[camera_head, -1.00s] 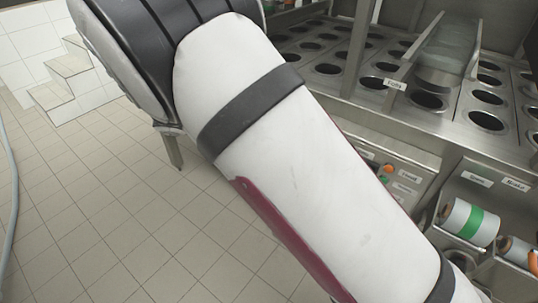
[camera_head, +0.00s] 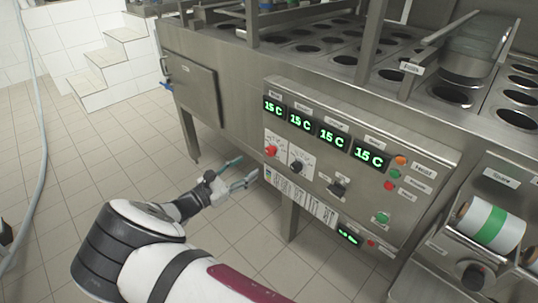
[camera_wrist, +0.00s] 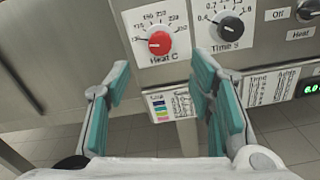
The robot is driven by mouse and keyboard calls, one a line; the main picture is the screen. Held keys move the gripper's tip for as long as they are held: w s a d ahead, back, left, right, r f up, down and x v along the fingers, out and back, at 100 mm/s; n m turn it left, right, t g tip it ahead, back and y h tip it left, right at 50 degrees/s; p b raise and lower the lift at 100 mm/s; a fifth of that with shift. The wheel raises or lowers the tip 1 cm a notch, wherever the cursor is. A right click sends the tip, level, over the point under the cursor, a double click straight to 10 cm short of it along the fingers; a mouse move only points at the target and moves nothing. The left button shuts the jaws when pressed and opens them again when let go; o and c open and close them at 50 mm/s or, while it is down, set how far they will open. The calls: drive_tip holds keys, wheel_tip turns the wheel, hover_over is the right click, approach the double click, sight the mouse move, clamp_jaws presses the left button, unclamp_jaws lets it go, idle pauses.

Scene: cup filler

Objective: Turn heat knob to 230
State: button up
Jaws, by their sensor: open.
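The red heat knob (camera_wrist: 159,43), labelled "Heat C", sits on a white dial plate in the upper middle of the wrist view. Its mark seems to point left, towards the low end of the scale; the exact reading is unclear. In the head view the heat knob (camera_head: 271,150) is at the left of the control panel, below the green displays. My gripper (camera_wrist: 160,68) is open and empty, with its teal fingers spread below and either side of the knob, apart from it. In the head view my gripper (camera_head: 244,170) is left of the panel, slightly lower than the knob.
The black "Time S" knob (camera_wrist: 231,28) is close right of the heat knob, near my right finger. A black heat switch (camera_head: 338,187) is further right. The displays (camera_head: 299,122) read 15 C.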

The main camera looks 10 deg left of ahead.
sight(268, 152)
drive_tip(key=b+x, duration=0.1)
drive_tip(key=x, duration=0.9)
drive_tip(key=shift+w+d, duration=0.15)
drive_tip(key=shift+w, duration=0.05)
drive_tip(key=shift+c, duration=0.5)
drive_tip(key=c, duration=1.1)
